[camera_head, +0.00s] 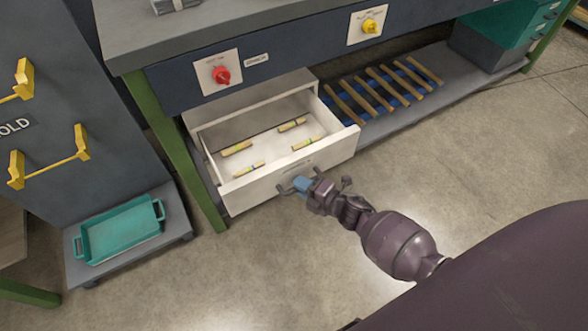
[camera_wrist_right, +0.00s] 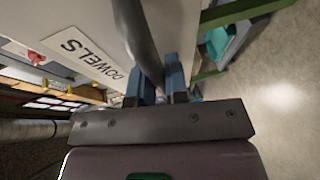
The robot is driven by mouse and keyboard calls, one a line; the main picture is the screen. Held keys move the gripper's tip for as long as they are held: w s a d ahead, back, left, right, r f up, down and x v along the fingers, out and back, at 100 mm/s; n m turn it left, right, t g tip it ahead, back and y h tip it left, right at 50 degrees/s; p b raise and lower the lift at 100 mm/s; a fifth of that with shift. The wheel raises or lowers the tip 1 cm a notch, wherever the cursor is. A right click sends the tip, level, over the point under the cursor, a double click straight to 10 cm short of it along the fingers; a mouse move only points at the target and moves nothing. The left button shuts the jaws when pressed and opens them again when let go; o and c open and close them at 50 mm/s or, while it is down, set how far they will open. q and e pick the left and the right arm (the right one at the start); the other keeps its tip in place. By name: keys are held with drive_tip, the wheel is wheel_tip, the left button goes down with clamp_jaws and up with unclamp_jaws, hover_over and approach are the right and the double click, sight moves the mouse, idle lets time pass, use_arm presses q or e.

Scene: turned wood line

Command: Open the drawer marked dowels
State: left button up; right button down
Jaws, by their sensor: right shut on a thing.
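The white drawer (camera_head: 290,168) under the workbench stands pulled well out, and several short wooden dowels (camera_head: 236,149) lie inside it. Its front faces me, and its label (camera_wrist_right: 92,62) reads DOWELS in the right wrist view. My right gripper (camera_head: 300,184) is at the drawer front with its blue fingers closed around the grey bar handle (camera_wrist_right: 138,35). The fingers (camera_wrist_right: 160,82) show on both sides of the bar in the right wrist view. The fingers hide part of the handle in the head view. My left gripper is not in view.
A red knob (camera_head: 221,75) and a yellow knob (camera_head: 369,26) are on the bench front above. A lower shelf (camera_head: 440,84) with wooden slats is to the right. A teal tray (camera_head: 120,232) sits on a low grey platform at left. The floor before the drawer is clear.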

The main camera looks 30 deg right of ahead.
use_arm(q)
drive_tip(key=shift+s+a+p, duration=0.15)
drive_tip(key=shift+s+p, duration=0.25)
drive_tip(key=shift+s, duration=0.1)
use_arm(e)
drive_tip(key=s, duration=0.7)
drive_tip(key=shift+d, duration=0.2)
drive_tip(key=c, duration=1.4)
unclamp_jaws()
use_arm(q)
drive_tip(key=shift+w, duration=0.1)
use_arm(e)
drive_tip(key=shift+s, duration=0.15)
use_arm(q)
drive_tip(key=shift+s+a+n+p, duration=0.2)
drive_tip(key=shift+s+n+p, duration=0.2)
drive_tip(key=shift+p, duration=0.5)
use_arm(e)
drive_tip(key=v, duration=1)
drive_tip(key=shift+s+d+r, duration=0.15)
drive_tip(key=shift+s+r, duration=0.05)
drive_tip(key=shift+s, duration=0.1)
